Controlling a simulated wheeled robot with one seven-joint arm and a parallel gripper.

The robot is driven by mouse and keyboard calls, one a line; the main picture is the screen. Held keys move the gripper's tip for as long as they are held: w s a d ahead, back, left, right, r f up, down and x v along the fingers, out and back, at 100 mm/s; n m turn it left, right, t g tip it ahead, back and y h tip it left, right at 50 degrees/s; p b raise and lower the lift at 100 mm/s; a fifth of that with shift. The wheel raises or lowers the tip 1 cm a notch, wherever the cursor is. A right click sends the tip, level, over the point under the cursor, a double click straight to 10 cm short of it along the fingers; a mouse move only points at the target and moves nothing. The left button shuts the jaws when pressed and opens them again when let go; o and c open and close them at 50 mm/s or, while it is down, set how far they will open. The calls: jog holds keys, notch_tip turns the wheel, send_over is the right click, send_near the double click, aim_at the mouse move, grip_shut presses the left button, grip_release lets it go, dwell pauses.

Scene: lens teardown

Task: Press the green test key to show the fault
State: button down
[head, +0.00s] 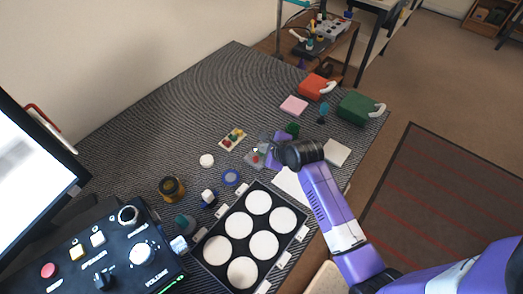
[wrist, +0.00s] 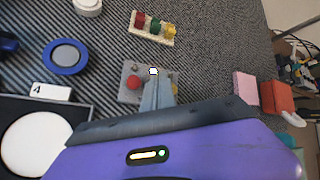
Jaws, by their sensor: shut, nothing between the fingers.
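A small grey box (wrist: 130,70) with a red button (wrist: 133,83) lies on the striped mat in the wrist view. A bit of yellow shows at its right side. My gripper (wrist: 155,78) is shut and empty, its fingertips over the middle of the box; I cannot tell whether they touch it. A small bright spot shows at the fingertips. No green key can be made out on the box; my fingers cover part of its top. In the head view the box (head: 253,160) sits just beside my gripper (head: 264,146), partly hidden by it.
A cream strip (wrist: 152,27) with red, green and yellow pieces lies just beyond the box. A blue ring (wrist: 65,56) and a black tray (head: 208,256) of white discs are nearby. Pink (head: 294,105), orange (head: 314,87) and green (head: 357,107) blocks stand farther back.

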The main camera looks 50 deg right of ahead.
jog(key=shift+r+p, duration=0.4)
jog(key=shift+r, duration=0.15)
notch_tip(320, 180, up, 5)
jog(key=p, duration=0.5)
dwell(0.9)
